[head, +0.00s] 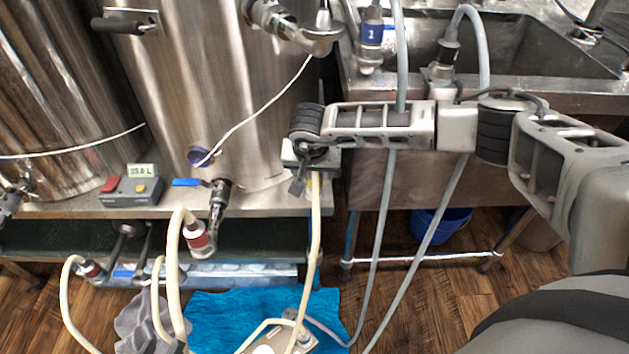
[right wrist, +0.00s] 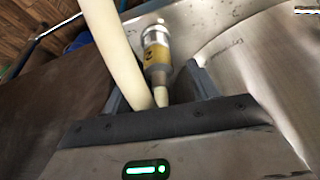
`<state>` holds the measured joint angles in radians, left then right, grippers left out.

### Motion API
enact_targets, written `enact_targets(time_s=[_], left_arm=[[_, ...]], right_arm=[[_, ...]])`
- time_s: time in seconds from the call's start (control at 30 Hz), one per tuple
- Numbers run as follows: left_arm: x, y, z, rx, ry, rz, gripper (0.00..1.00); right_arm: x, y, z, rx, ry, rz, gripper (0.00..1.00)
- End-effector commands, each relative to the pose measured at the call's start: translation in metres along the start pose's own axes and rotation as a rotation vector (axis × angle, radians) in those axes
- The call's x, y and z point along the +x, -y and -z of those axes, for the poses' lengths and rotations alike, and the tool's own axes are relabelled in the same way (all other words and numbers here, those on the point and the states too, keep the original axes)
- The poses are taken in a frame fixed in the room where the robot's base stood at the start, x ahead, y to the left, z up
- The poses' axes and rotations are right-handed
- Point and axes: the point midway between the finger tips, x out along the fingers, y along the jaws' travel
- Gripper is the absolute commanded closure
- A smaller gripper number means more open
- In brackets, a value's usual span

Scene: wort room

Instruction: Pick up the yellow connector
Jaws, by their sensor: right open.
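The yellow connector (right wrist: 157,55) shows in the right wrist view as a silver cylinder with a yellow band and a tapered pale end. It lies between the spread fingers of my right gripper (right wrist: 160,84), with visible room beside it. A thick cream hose (right wrist: 116,55) runs past its left side, near the left finger. In the head view, the arm from the right ends in my right gripper (head: 301,178), beside the tank's lower right edge. I cannot make out the connector there; the gripper appears to cover it. My left gripper is not identifiable.
Steel tanks (head: 190,90) stand at the left and centre, a sink (head: 510,50) at the right. Grey hoses (head: 384,220) hang in front of the sink. A red-banded connector (head: 198,238), a control box (head: 132,192) and a blue cloth (head: 215,310) are left and below.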

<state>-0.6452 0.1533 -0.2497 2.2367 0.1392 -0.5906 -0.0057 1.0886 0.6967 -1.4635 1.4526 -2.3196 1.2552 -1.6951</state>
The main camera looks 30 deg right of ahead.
Motion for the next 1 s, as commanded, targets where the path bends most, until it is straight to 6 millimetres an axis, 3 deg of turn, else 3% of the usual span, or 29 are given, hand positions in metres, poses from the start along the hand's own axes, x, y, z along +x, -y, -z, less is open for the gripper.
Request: enact_targets(time_s=[0.23,0.57,0.7,0.77,1.0], left_arm=[[0.010,0.000,-0.012,-0.004,0.023,-0.010,0.64],[0.014,0.000,-0.015,-0.003,0.035,-0.015,0.64],[0.014,-0.001,-0.015,-0.003,0.035,-0.016,0.64],[0.014,-0.001,-0.015,-0.003,0.035,-0.016,0.64],[0.014,-0.001,-0.014,-0.002,0.032,-0.016,0.64]], right_arm=[[0.038,-0.003,0.003,0.001,0.001,-0.001,0.40],[0.044,-0.003,0.004,0.000,0.000,0.000,0.40],[0.044,-0.003,0.004,0.000,0.000,0.000,0.79],[0.044,-0.003,0.004,0.000,0.000,0.000,0.93],[0.043,-0.003,0.005,0.001,0.000,0.000,0.93]])
